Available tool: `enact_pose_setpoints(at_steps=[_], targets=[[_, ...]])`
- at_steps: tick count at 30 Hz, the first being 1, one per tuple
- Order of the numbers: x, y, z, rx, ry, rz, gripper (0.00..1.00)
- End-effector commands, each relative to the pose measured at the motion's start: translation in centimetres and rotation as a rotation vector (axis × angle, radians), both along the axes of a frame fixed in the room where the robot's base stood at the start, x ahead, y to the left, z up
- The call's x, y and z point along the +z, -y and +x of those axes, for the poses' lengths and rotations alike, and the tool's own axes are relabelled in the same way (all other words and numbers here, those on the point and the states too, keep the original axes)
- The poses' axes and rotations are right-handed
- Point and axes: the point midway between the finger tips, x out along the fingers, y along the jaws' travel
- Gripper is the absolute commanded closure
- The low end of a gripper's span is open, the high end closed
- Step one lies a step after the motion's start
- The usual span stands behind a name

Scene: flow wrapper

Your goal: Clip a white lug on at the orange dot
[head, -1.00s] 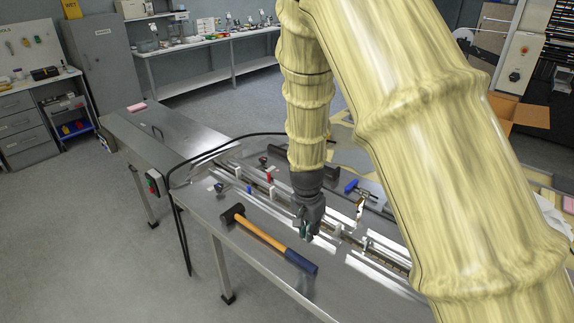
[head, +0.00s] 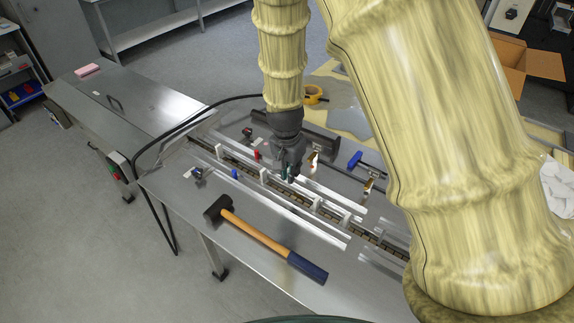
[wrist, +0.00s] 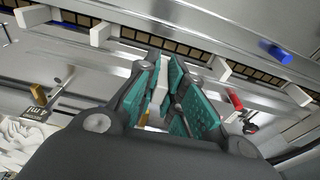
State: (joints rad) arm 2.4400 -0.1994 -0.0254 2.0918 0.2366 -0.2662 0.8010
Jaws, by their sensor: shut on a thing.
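My gripper (head: 288,175) is over the far side of the conveyor channel. In the wrist view its teal-padded fingers (wrist: 172,95) are closed around a narrow white piece, the white lug (wrist: 160,92), mostly hidden by the pads. The chain (wrist: 190,53) runs along the slot beyond the fingertips. Several white lugs stand on the chain, one in the head view (head: 263,176) and others in the wrist view (wrist: 219,68). The held lug appears apart from the chain. I cannot make out the orange dot on the chain.
A mallet (head: 262,240) lies on the near deck. Metal guide rails (head: 300,222) flank the chain. A blue knob (wrist: 275,52) and a red one (wrist: 234,99) stand beside the channel.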

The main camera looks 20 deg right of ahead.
Motion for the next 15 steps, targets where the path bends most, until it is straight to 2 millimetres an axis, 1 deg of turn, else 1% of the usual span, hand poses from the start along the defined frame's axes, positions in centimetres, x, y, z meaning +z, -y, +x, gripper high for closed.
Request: enact_pose_setpoints(at_steps=[1, 6, 11, 15], targets=[[-0.9, 0.0, 0.4, 0.001, -0.004, 0.0, 1.0], [-2.9, -0.1, 1.7, 0.002, -0.017, 0.0, 1.0], [-4.4, -0.1, 2.0, 0.001, -0.021, 0.0, 1.0], [-5.2, 0.0, 1.7, 0.0, -0.018, 0.0, 1.0]])
